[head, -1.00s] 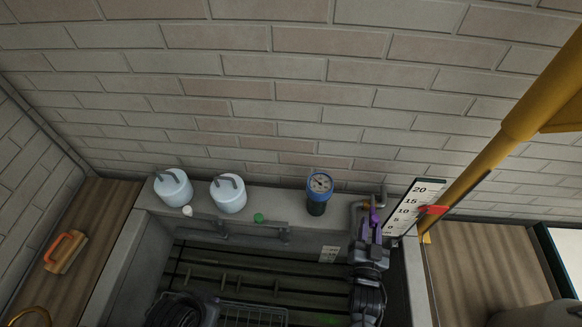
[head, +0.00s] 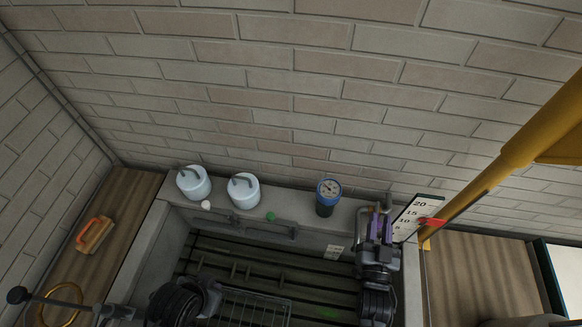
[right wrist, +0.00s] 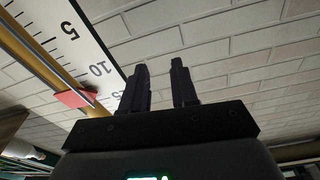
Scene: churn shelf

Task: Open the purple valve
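The purple valve handle (head: 376,229) stands by the pipe at the back right of the stone trough, in the head view. My right gripper (head: 379,214) is right at it, and its dark fingers partly cover the purple part. Whether they touch it cannot be told. In the right wrist view my right gripper (right wrist: 160,75) has its two fingers apart, with only brick wall seen between them. The purple valve does not show there. My left arm's dark wrist shows at the bottom of the head view; its fingers cannot be made out.
A blue gauge (head: 328,196) stands left of the valve. A white scale board (head: 411,219) with a red pointer and a thick yellow pole (head: 520,150) are close on its right. Two white canisters (head: 194,182) stand on the ledge further left. A brush (head: 94,236) lies on the left wood.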

